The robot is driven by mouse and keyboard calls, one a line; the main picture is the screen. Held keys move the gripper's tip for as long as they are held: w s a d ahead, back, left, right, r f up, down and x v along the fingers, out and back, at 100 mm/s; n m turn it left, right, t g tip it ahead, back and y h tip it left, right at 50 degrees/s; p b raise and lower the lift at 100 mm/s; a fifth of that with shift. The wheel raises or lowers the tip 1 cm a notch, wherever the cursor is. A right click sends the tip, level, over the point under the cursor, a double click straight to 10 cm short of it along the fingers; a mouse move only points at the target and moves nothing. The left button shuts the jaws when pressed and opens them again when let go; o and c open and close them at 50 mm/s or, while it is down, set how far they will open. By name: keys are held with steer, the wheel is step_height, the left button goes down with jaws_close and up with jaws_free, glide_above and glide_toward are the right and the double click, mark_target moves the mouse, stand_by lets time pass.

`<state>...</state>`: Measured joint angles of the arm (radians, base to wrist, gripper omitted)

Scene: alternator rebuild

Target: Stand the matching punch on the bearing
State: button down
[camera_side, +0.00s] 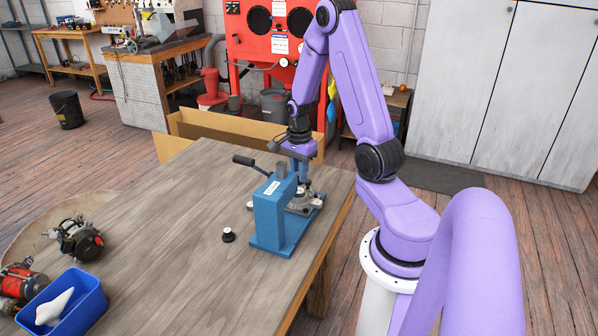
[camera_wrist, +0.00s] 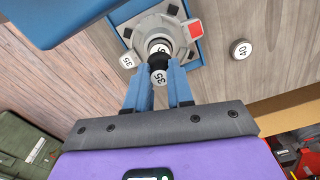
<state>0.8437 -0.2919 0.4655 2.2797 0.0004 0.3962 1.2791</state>
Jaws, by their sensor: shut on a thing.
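My gripper (camera_wrist: 159,72) is shut on a dark punch with a white marking that reads like 35 (camera_wrist: 160,78), held between its two blue fingers. The punch's lower end is close to the bearing (camera_wrist: 160,46), a pale ring in the middle of the grey housing (camera_wrist: 142,36); I cannot tell whether they touch. In the side view my gripper (camera_side: 302,172) is low over the blue press (camera_side: 268,215), above the housing (camera_side: 301,203). The press frame partly hides the housing, and the punch is not clear there.
A black punch (camera_side: 228,235) stands left of the press. A blue bin (camera_side: 95,288) and alternators (camera_side: 78,240) lie farther left.

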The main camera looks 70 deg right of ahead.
steer(key=shift+f, duration=1.5)
stand_by(1.4)
steer(key=c, duration=0.9)
jaws_free()
steer(key=shift+r, duration=4)
